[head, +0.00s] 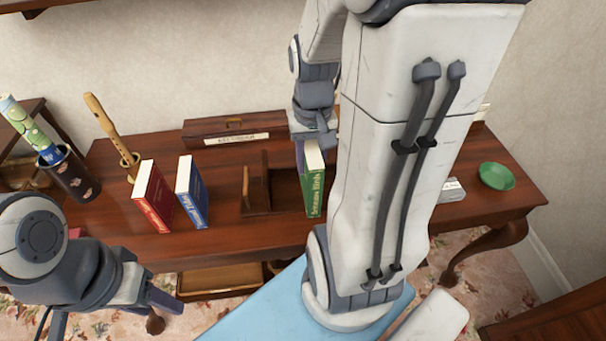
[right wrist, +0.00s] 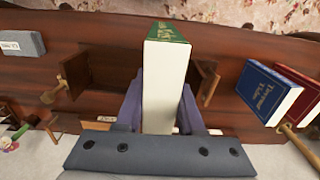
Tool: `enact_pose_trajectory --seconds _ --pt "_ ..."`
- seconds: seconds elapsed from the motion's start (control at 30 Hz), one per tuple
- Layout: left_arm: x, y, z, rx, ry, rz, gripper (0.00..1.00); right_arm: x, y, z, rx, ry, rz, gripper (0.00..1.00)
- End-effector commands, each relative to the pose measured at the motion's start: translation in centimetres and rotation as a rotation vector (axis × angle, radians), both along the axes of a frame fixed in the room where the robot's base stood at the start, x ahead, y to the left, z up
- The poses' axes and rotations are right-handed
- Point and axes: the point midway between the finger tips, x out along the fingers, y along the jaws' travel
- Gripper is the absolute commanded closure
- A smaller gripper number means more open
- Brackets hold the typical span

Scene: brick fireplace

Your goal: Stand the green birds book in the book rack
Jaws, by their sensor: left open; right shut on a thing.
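The green birds book (head: 314,190) is upright at the desk's middle, spine facing me. My right gripper (head: 313,143) is shut on its upper part; its fingers (right wrist: 161,112) press both covers in the right wrist view, where the book's pale page edge (right wrist: 165,90) shows. The wooden book rack (head: 257,190) stands around the book's place, with one end panel (right wrist: 205,82) close beside it and the other (right wrist: 77,73) farther off. I cannot tell whether the book's foot touches the rack. My left gripper (head: 158,292) is open and empty, low at the left in front of the desk.
A red book (head: 152,195) and a blue book (head: 191,192) stand left of the rack. A recorder (head: 113,135), a dark cup (head: 70,174) and a long wooden box (head: 226,131) are behind and left. A green bowl (head: 496,176) and grey box (head: 452,190) sit right.

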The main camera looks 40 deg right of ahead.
Motion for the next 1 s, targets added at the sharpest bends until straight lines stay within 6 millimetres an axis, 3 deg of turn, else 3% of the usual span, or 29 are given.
enact_pose_trajectory --seconds 0.53,0.73,1.0 --pt "0.0 0.0 1.1 0.000 0.000 0.000 0.50 10.1 -1.1 -6.0 0.001 0.001 -0.002 1.00" --pt "0.0 0.0 1.3 0.000 0.000 0.000 0.50 11.2 -1.1 -7.1 0.001 0.001 -0.002 1.00" --pt "0.0 0.0 1.7 0.000 0.000 0.000 0.50 11.2 -1.0 -10.5 0.001 0.001 -0.002 1.00"
